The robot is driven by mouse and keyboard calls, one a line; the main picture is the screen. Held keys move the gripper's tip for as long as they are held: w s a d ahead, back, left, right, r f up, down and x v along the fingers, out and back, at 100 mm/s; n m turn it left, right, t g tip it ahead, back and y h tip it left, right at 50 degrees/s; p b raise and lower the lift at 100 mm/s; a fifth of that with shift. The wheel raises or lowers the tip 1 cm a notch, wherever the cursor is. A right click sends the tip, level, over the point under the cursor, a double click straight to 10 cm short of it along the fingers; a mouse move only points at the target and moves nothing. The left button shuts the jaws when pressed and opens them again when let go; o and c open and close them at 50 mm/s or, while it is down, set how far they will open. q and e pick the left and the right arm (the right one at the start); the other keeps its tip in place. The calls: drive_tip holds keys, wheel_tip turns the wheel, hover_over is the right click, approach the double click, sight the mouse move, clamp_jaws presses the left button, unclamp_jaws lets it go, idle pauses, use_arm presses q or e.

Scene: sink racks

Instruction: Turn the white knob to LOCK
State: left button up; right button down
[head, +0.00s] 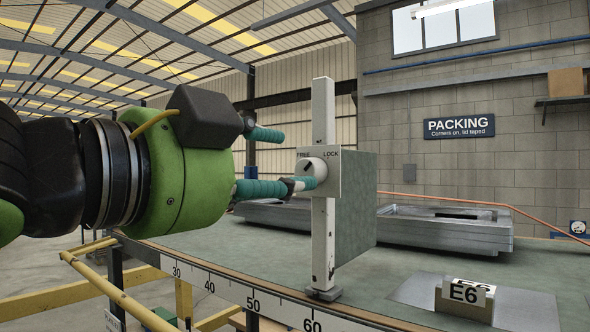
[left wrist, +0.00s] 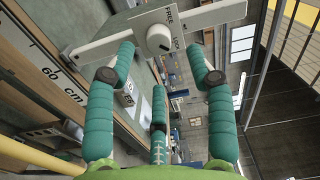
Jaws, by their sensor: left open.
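The white knob (head: 316,171) sits on a white plate (head: 331,158) marked FREE on the left and LOCK on the right, fixed to an upright white post (head: 323,235). The dark pointer mark on the knob leans up and left, toward FREE. My green left gripper (head: 287,160) has teal fingers spread open at the knob; the lower fingertip overlaps the knob's lower left, and I cannot tell if it touches. In the left wrist view the knob (left wrist: 159,39) lies beyond and between the spread fingers of the gripper (left wrist: 160,76). My right gripper is not in view.
A grey-green box (head: 356,205) stands behind the plate. The bench top (head: 390,275) has a number scale along its front edge. Metal trays (head: 445,230) lie at the back, and an E6 block (head: 464,297) sits at the front right. A PACKING sign (head: 459,127) hangs on the wall.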

use_arm(q)
drive_tip(key=v, duration=0.7)
idle(0.3)
